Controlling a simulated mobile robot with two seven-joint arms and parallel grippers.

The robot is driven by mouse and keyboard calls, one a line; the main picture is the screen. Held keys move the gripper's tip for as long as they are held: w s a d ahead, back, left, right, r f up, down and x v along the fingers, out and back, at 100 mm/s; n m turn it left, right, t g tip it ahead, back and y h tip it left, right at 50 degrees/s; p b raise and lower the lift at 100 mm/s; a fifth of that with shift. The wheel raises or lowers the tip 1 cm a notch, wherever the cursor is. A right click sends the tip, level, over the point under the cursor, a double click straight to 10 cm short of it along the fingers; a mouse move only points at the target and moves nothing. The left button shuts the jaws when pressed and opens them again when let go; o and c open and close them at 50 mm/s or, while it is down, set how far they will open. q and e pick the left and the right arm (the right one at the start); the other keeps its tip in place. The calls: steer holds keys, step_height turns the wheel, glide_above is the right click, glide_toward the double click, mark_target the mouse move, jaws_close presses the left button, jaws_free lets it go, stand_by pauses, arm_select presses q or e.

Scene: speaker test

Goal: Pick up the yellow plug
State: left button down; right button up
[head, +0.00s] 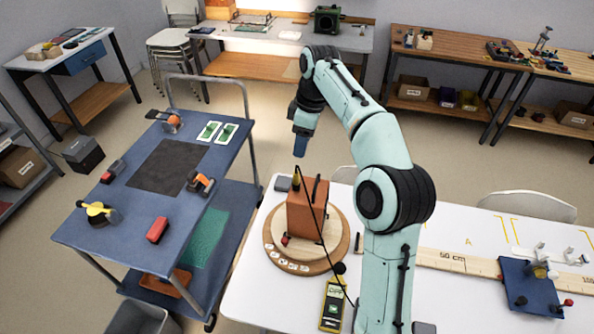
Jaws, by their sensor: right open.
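A brown speaker box (307,215) stands upright on a round wooden turntable (273,252) on the white table. The small yellow plug (296,178) is at the upper left of the box, with a thin black cable running from it down to the right. I cannot tell whether the plug is seated in the box or only against it. My right gripper (301,154) points down just above the plug, apart from it and holding nothing that I can see. The gap between its fingers is hard to see from here. My left gripper is out of view.
A yellow-edged meter (333,304) lies in front of the turntable, with the cable passing near it. A grey block (283,184) lies behind the turntable. A blue cart (85,235) with several tools stands at left. A wooden ruler (450,259) and blue board (528,285) lie at right.

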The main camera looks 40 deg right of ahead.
glide_above(296, 172)
steer(key=s, duration=0.1)
step_height(296, 172, down, 6)
steer(key=shift+d+f, duration=0.1)
steer(key=shift+w+f+b, duration=0.2)
steer(key=shift+f, duration=1.35)
steer(key=shift+w+f+b, duration=0.2)
steer(key=shift+f, duration=1.3)
steer(key=shift+c, duration=0.3)
jaws_close()
